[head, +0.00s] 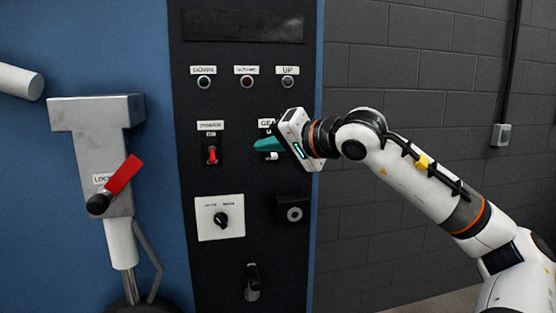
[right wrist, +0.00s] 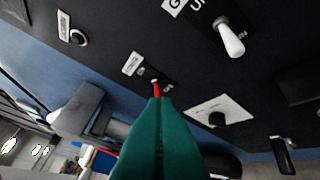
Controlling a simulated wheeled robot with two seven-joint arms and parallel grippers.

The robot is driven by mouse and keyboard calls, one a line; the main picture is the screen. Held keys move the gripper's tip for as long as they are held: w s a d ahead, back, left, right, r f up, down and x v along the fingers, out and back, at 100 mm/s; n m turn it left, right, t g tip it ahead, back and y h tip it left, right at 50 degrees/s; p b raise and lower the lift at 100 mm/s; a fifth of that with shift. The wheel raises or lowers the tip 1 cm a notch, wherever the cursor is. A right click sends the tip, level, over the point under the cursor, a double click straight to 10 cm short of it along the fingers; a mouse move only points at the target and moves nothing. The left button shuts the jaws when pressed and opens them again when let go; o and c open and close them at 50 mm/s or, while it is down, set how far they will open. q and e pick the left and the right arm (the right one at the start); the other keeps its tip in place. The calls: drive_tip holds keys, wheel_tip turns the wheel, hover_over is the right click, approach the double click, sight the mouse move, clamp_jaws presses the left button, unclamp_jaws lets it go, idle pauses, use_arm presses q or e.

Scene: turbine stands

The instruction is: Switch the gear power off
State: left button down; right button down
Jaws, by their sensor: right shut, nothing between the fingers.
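The gear switch, a white toggle (head: 272,156), sits on the black panel beneath a label partly hidden by my right gripper. In the right wrist view the white toggle (right wrist: 231,39) shows whole, its tip pointing away from the label. A red toggle (head: 212,156) under another label is to its left; it also shows in the wrist view (right wrist: 155,89). My right gripper (head: 258,145) is shut and empty, its teal fingers just in front of the panel beside the white toggle. Contact cannot be told. My left gripper is not in view.
The black panel (head: 185,180) also carries a row of buttons, a rotary knob (head: 221,219), a round lock (head: 293,214) and a lower black lever (head: 252,282). A grey lever unit (head: 90,145) with a red handle (head: 123,175) stands out at left. A grey brick wall is at right.

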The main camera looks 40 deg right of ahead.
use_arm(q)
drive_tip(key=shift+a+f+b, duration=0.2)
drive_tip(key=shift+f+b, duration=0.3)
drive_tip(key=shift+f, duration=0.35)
use_arm(e)
drive_tip(key=v, duration=0.2)
drive_tip(key=shift+s+d+f, duration=0.1)
drive_tip(key=shift+s, duration=0.2)
